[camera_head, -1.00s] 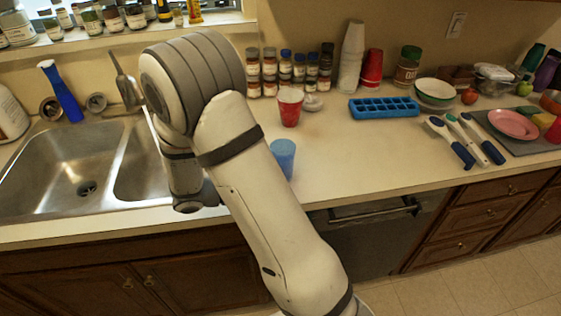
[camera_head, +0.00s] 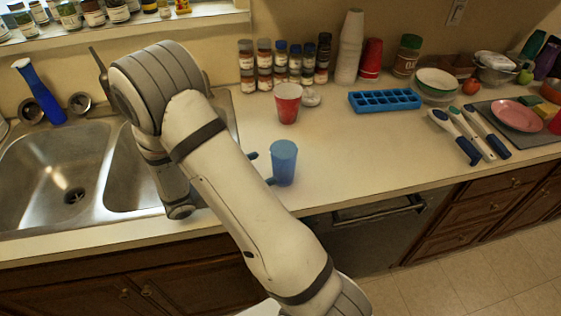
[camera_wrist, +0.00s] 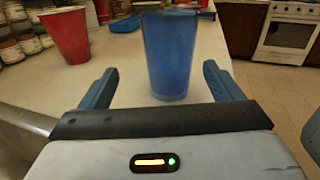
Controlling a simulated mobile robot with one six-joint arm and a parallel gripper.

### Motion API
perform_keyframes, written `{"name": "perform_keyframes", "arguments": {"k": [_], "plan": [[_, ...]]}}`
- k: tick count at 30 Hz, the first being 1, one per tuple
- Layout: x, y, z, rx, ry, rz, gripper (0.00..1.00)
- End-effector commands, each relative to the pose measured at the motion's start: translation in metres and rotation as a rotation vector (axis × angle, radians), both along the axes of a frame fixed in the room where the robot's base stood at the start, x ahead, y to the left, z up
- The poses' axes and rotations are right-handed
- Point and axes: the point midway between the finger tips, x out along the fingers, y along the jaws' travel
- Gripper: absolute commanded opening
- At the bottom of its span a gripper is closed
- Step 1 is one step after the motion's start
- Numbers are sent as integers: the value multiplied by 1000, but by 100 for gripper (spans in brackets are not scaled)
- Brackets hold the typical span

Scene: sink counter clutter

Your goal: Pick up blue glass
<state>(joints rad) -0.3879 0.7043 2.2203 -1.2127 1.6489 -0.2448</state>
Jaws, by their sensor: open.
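The blue glass (camera_head: 284,163) stands upright on the counter near its front edge, just right of my arm in the head view. In the wrist view the blue glass (camera_wrist: 170,55) is straight ahead, upright, with its base a little beyond or level with the fingertips. My gripper (camera_wrist: 160,75) is open, with one blue finger on each side of the glass and a gap on both sides. In the head view the fingertips of my gripper (camera_head: 262,168) show at the left of the glass; my arm hides the rest.
A red cup (camera_head: 288,104) stands behind the glass; it also shows in the wrist view (camera_wrist: 68,35). A blue ice tray (camera_head: 385,101) and spice jars (camera_head: 280,62) lie farther back. The steel sink (camera_head: 70,180) is left. Counter right of the glass is clear.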

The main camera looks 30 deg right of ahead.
Motion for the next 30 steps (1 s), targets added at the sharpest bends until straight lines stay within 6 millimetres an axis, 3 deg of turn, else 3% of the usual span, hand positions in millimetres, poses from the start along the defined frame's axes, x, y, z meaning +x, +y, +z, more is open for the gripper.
{"name": "perform_keyframes", "arguments": {"k": [15,23,30], "plan": [[-9,-75,-4,1,1,-27,86],[-9,-79,-5,1,0,-27,86],[-9,-79,-5,1,0,-27,68]]}}
